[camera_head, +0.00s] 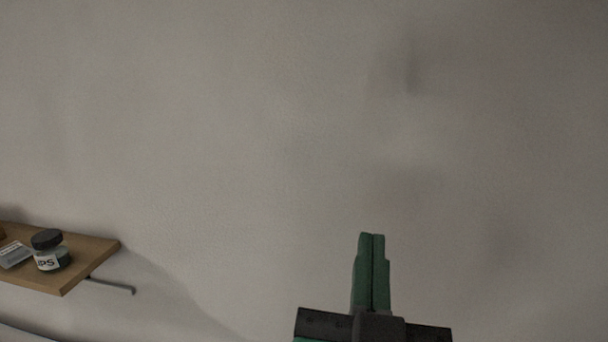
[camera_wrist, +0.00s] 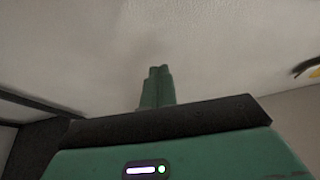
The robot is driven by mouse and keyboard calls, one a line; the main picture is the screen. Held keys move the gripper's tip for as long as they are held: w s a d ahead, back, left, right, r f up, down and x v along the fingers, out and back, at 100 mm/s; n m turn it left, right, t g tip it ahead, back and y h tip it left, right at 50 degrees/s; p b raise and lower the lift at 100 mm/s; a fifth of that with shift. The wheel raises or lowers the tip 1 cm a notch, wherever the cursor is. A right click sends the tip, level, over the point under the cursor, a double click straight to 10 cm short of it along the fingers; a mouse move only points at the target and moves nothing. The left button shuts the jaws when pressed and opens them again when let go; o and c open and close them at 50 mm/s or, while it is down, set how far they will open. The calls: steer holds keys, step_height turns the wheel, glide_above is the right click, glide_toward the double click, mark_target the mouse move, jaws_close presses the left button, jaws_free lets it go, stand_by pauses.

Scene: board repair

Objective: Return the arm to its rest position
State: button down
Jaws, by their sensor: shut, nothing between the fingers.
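My gripper (camera_head: 371,238) stands upright in the lower right of the head view, in front of a bare grey wall. Its two green fingers are pressed together with nothing between them. In the wrist view my gripper (camera_wrist: 159,70) also shows shut and empty, with its fingers pointing away toward a pale surface. The lower part of my arm is out of the head view.
A wooden shelf (camera_head: 88,260) on a dark bracket sticks out at the lower left. A dark-lidded jar (camera_head: 52,258) and a small flat pale item (camera_head: 14,254) sit on it. The space around my gripper is clear.

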steer(key=s+a+r+n+t+y, duration=0.3)
steer(key=s+a+y, duration=0.1)
steer(key=s+a, duration=0.2)
step_height(320, 180, up, 26)
steer(key=p, duration=2.4)
steer(key=shift+s+f+p, duration=0.2)
steer(key=shift+s+p, duration=0.1)
steer(key=shift+p, duration=0.1)
steer(key=shift+a+f, duration=0.1)
